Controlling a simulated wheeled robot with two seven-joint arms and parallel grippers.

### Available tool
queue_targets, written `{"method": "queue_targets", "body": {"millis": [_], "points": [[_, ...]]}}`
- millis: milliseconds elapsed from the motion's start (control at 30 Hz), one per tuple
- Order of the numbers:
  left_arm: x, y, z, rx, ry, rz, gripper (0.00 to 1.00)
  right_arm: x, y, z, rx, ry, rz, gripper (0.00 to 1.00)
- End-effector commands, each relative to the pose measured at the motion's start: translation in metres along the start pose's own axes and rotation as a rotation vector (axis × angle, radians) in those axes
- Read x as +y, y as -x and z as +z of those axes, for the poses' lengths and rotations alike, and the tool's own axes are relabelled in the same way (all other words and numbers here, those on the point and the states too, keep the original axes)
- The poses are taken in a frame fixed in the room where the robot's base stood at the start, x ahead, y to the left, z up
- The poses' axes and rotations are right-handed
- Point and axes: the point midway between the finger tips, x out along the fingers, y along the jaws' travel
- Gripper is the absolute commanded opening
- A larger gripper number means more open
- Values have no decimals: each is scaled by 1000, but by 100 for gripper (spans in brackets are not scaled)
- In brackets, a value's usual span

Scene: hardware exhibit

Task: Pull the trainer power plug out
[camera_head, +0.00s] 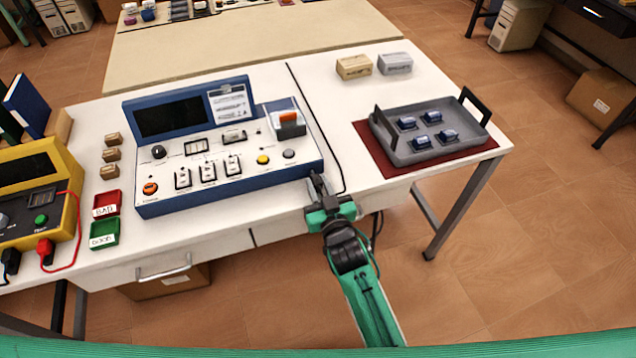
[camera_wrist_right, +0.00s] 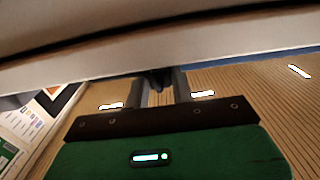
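The trainer (camera_head: 225,150) is a blue and white console with a dark screen, on the white table. A black cable (camera_head: 325,135) runs over the table past its right side towards my right gripper. My right gripper (camera_head: 316,182) is at the table's front edge, by the trainer's front right corner. In the right wrist view its two fingers (camera_wrist_right: 161,86) stand a little apart, with a small dark thing between their tips. I cannot tell whether that is the plug or whether the fingers press on it. No plug shows clearly. My left gripper is not in view.
A grey tray (camera_head: 399,154) with blue parts stands on a red mat (camera_head: 373,150) at the right. Two small boxes (camera_head: 354,67) (camera_head: 395,64) lie behind it. A red bin (camera_head: 108,203), a green bin (camera_head: 104,234) and a yellow tester (camera_head: 58,160) are at the left.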

Motion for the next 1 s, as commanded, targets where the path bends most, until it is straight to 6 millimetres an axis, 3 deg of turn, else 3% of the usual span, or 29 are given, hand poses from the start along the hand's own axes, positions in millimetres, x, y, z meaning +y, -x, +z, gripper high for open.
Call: {"method": "queue_targets", "body": {"millis": [33, 100, 467, 667, 1000], "points": [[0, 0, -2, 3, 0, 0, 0, 0, 0, 1, -2, 0, 0, 34], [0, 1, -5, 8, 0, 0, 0, 0, 0, 1, -1, 0, 0, 44], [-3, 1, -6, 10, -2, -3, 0, 0, 5, 1, -1, 0, 0, 44], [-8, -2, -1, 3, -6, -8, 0, 0, 34, 2, -2, -2, 0, 44], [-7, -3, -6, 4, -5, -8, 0, 0, 101, 2, -2, -1, 0, 44]]}}
